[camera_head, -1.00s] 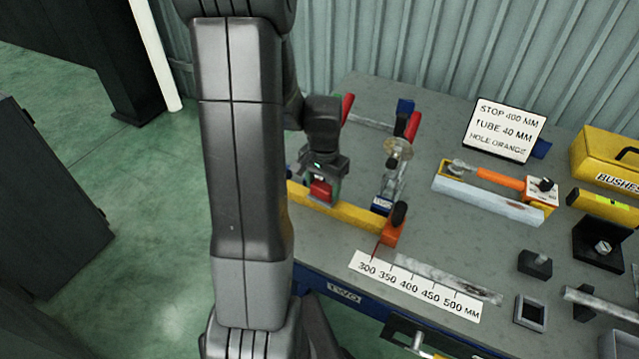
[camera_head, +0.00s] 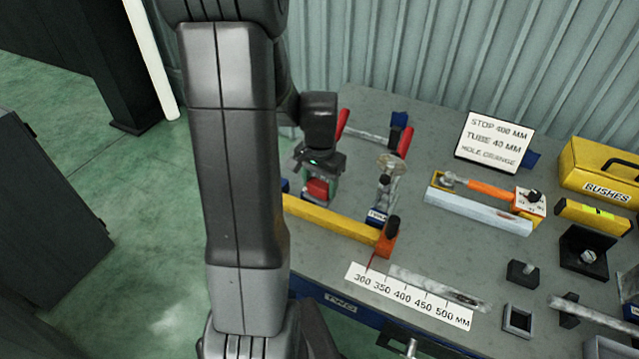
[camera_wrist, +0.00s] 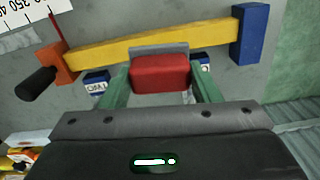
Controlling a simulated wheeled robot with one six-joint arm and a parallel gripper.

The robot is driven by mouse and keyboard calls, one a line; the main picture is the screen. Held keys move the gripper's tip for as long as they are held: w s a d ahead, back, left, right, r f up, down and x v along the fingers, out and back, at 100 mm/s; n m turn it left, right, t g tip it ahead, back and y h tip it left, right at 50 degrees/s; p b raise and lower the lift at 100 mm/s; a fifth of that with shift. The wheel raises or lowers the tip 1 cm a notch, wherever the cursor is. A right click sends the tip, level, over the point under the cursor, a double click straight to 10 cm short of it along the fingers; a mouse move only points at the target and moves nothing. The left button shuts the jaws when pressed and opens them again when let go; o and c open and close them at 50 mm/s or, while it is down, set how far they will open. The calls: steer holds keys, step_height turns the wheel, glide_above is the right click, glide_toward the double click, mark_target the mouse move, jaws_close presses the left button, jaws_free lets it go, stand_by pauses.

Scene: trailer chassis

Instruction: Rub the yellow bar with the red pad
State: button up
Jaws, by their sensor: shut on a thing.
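The yellow bar (camera_head: 330,222) lies near the front left edge of the grey bench, with an orange block and black knob at its right end in the head view. In the wrist view the yellow bar (camera_wrist: 150,42) runs across the top, between the orange block (camera_wrist: 62,62) and a blue end block (camera_wrist: 250,35). My gripper (camera_wrist: 160,85) is shut on the red pad (camera_wrist: 160,73), with a green finger on each side. The red pad also shows in the head view (camera_head: 317,188), behind the bar. I cannot tell whether the pad touches the bar.
A ruler strip (camera_head: 410,295) lies in front of the bar. A clamp-like fixture (camera_head: 385,190) stands behind the orange block. A sign (camera_head: 494,142), an orange-handled tool (camera_head: 490,190) and a yellow box (camera_head: 600,172) lie to the right.

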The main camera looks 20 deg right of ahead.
steer(key=shift+r, duration=0.1)
steer(key=shift+r+p, duration=1.15)
steer(key=shift+r, duration=0.3)
